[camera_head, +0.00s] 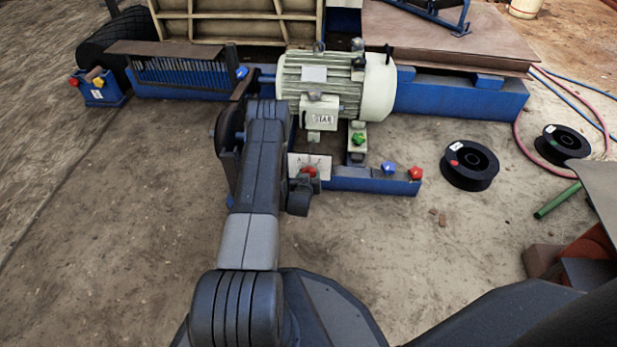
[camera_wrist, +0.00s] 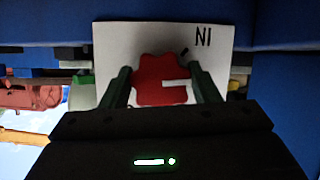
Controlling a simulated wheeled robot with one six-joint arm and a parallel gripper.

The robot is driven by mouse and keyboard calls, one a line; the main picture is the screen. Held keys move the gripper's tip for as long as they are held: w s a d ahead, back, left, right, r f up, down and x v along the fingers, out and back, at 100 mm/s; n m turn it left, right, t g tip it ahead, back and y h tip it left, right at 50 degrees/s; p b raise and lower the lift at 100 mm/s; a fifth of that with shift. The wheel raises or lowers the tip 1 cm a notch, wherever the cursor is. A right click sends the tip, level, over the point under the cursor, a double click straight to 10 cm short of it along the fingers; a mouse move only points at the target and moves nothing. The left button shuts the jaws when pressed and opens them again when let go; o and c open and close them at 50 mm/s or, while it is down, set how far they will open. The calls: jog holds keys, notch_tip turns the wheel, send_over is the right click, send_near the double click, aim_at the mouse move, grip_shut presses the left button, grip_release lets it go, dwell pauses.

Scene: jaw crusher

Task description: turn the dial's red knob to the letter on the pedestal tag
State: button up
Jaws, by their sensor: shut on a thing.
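The dial's red knob (camera_wrist: 160,80) sits in front of a white plate (camera_wrist: 115,40) in the wrist view. My gripper (camera_wrist: 163,88) has one dark finger on each side of the knob and is shut on it. A white pointer mark on the knob's face points right. Dark characters are at the plate's upper right; other lettering is hidden. In the head view the red knob (camera_head: 308,171) and white plate (camera_head: 296,160) show just beyond my gripper (camera_head: 302,184). A small white tag (camera_head: 97,94) with an unreadable dark mark is on a blue box at the far left.
A cream motor (camera_head: 335,85) stands behind the dial. A blue knob (camera_head: 388,169) and another red knob (camera_head: 415,173) sit on the blue beam (camera_head: 360,184) to the right. Black reels (camera_head: 470,165) lie farther right. The ground in front is mostly bare.

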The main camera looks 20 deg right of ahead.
jog(key=m+t+y, duration=0.1)
jog(key=m+y, duration=0.1)
jog(key=m, duration=0.1)
jog(key=m+t+y, duration=0.2)
jog(key=m, duration=0.2)
jog(key=shift+m, duration=0.3)
jog(key=shift+t, duration=0.3)
dwell(0.4)
jog(key=o, duration=1)
jog(key=p+v, duration=0.5)
jog(key=v, duration=0.9)
jog(key=shift+w, duration=0.1)
